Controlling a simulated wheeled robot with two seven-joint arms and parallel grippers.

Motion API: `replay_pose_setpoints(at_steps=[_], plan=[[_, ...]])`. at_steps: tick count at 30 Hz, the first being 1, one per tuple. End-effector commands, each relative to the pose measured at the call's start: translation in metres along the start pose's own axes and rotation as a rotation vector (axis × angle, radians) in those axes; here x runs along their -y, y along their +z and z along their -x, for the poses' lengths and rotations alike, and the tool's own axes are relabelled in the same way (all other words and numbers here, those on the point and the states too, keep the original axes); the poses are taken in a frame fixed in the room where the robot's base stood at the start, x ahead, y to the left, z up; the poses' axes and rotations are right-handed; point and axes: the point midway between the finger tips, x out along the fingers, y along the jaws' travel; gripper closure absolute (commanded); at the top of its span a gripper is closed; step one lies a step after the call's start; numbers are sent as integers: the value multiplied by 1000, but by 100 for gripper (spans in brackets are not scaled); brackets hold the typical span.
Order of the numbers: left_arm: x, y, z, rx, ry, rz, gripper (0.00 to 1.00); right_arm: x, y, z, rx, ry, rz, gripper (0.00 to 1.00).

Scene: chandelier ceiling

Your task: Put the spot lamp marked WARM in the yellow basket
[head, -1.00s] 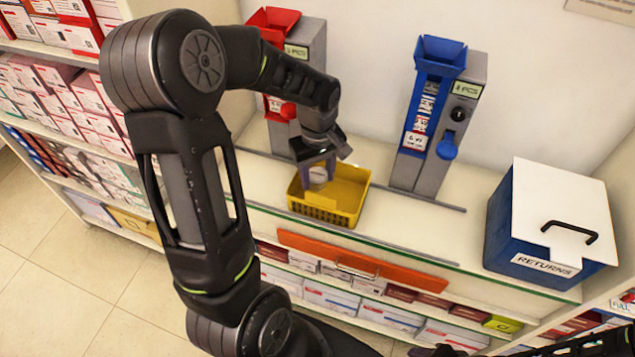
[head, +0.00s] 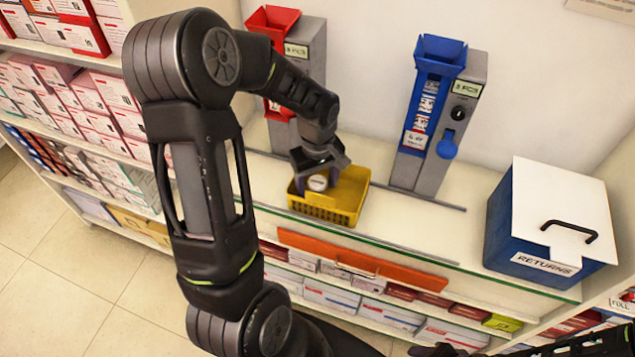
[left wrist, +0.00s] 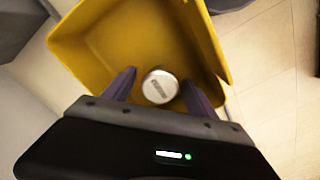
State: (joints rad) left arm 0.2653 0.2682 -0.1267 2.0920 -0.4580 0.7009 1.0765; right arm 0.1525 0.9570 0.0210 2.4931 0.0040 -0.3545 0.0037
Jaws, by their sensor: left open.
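The yellow basket (head: 350,204) stands on the counter in front of the red dispenser. A small round spot lamp with a pale face (head: 318,183) is inside the basket, towards its left side. In the left wrist view the lamp (left wrist: 160,87) carries a small printed label, too blurred to read. My left gripper (head: 318,178) is open over the basket. Its two fingers (left wrist: 159,94) stand either side of the lamp, with a gap visible on the left side.
The red dispenser (head: 312,62) stands behind the basket, partly behind my arm. A blue dispenser (head: 422,100) stands to its right. A blue and white RETURNS box (head: 530,235) is at the counter's right end.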

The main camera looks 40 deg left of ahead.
Motion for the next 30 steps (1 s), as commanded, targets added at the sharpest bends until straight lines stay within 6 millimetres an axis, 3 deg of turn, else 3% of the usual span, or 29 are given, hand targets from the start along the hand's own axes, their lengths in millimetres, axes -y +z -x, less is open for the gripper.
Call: replay_pose_setpoints(at_steps=[11,24,30], plan=[[-1,-1,11,-3,3,0,34,0,0,1,0,1,-1,41],[-1,-1,95,-3,5,0,34,-3,-1,-8,-3,-3,2,41],[-1,0,120,-1,2,-1,34,-3,-1,-10,-3,-4,3,41]])
